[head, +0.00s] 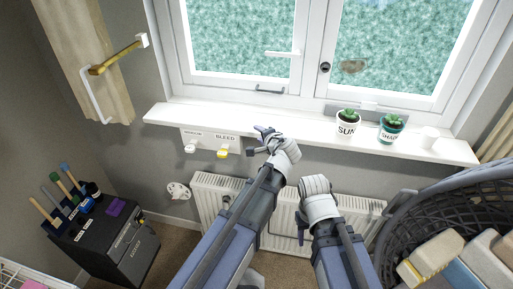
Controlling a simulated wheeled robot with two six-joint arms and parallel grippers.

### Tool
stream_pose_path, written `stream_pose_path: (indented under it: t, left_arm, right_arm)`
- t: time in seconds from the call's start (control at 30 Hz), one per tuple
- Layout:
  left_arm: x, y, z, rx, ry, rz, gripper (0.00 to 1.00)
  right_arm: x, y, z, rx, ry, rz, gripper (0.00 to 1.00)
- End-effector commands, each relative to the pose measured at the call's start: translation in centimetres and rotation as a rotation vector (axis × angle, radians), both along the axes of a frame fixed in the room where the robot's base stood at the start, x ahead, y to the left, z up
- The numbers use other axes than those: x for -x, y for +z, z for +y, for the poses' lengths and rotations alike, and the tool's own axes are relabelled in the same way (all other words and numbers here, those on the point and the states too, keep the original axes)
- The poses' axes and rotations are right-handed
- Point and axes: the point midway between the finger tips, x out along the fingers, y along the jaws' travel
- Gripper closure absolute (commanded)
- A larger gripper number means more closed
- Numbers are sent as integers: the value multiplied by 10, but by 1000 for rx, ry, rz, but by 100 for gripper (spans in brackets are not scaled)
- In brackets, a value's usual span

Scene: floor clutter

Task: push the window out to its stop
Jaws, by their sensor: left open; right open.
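The white-framed window (312,85) stands behind the sill, with greenish patterned glass. Its left pane has a white lever handle (282,54) and a grey metal bar (268,90) low on the frame. A dark round fitting (325,67) sits on the right pane's frame. The left sash looks flush with the frame, but I cannot tell for sure whether it is ajar. My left gripper (262,138) is open and empty at the sill's front edge, below the window and apart from it. My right gripper (301,226) is open, lower, in front of the radiator; its fingers are partly hidden.
The white sill (215,117) holds a "SUN" pot (347,129), a "SHADE" pot (390,134) and a white cup (429,137) at right. Labelled valves (222,153) sit under it. A radiator (215,195), a dark cabinet (120,245) and a dark basket (440,200) stand below.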

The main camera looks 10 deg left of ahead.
Motion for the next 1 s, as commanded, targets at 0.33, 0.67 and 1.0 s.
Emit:
stream_pose_path:
  t: [0.33,0.67,1.0]
  left_arm:
    - [16,-16,15,87,69,38,53]
    - [17,-17,16,94,74,41,53]
    - [42,-41,12,171,122,89,53]
  right_arm:
    - [0,0,0,0,0,0,50]
    - [0,0,0,0,0,0,50]
    - [0,-8,0,0,-2,0,50]
